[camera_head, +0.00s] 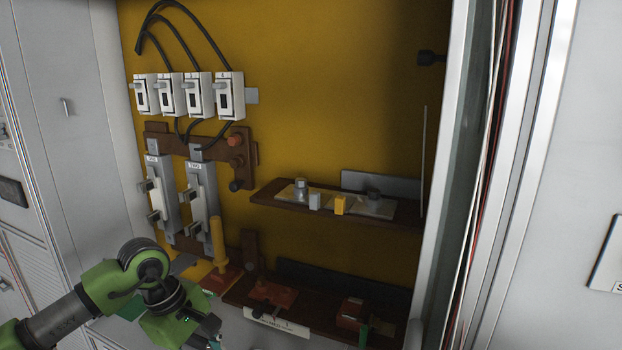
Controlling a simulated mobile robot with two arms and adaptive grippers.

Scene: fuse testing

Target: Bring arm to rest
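My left arm comes in from the lower left, with green and dark grey links. It is bent at a joint in front of the cabinet's lower left part. Its end runs toward the bottom edge, and I cannot make out the fingers of my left gripper there. My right arm and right gripper are not in view. The open cabinet has a yellow back panel (330,90). Two grey fuse holders (160,195) with labels hang on its left side, the second (202,200) to the right of the first.
Several white switches (230,95) with black cables sit above the holders. A brown shelf (265,200) carries small blocks, one yellow (340,205). A yellow upright handle (216,240) stands near my arm. A lower brown shelf (310,312) holds reddish parts. The cabinet's right frame (446,170) bounds the opening.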

